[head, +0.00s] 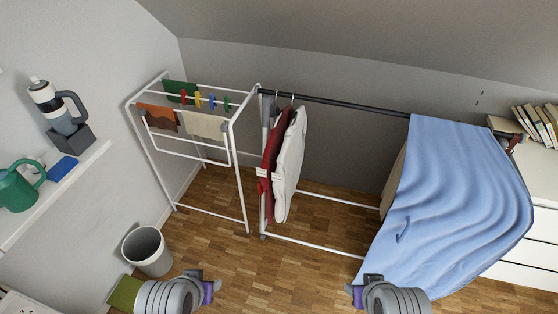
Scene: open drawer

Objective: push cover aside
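The light blue cover (455,190) hangs draped over the right part of a dark clothes rail (335,101). It falls in folds towards the floor and hides what is under it, except for a tan strip (395,182) at its left edge. My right gripper (357,290) is at the bottom, by the cover's lower left corner, overlapping it in the picture; I cannot tell whether they touch. My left gripper (207,287) is at the bottom left, over the floor and away from the cover. The fingers of both are seen too poorly to tell their opening.
Red and white garments (289,165) hang at the rail's left end. A white drying rack (240,180) with cloths and pegs stands left of it. A bin (147,251) is near my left arm. White drawers (530,245) stand right, with books (535,124) above. The middle floor is clear.

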